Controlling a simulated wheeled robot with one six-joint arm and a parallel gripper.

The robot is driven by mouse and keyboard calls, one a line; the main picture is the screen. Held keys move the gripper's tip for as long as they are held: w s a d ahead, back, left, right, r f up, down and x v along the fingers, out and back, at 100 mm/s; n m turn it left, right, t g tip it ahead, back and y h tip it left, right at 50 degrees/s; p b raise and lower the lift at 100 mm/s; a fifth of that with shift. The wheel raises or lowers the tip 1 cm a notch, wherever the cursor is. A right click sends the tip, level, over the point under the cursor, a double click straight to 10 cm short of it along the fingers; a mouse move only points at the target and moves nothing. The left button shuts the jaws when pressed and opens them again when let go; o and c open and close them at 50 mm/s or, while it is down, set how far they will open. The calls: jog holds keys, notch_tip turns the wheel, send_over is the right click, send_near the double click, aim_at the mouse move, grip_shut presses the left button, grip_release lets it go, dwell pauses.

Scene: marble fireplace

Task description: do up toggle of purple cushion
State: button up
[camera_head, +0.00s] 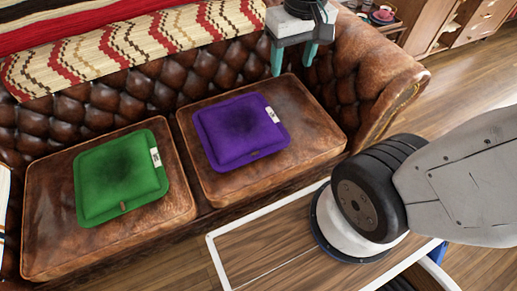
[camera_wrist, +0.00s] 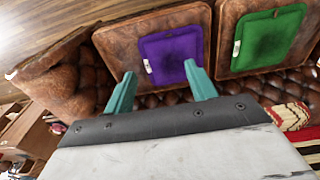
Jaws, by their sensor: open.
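The purple cushion (camera_head: 240,132) lies flat on the right seat of the brown leather sofa. A white tag (camera_head: 272,114) is on its right edge, and a small brownish toggle (camera_head: 255,153) shows at its front edge.
A green cushion (camera_head: 121,177) with its own tag and toggle lies on the left seat. A striped blanket (camera_head: 130,45) covers the sofa's back. The sofa's right armrest (camera_head: 375,60) rises beside the right seat. A white-framed wooden table (camera_head: 290,245) stands in front.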

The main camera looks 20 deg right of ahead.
jog(key=w+f, duration=0.8)
jog(key=f, duration=0.1)
send_over(255, 152)
jog(key=d, duration=0.1)
notch_tip(255, 152, down, 11)
jog(key=shift+g, duration=0.5)
jog(key=f, duration=2)
jog(key=a+f, duration=0.1)
jog(key=f, duration=1)
jog(key=c, duration=1)
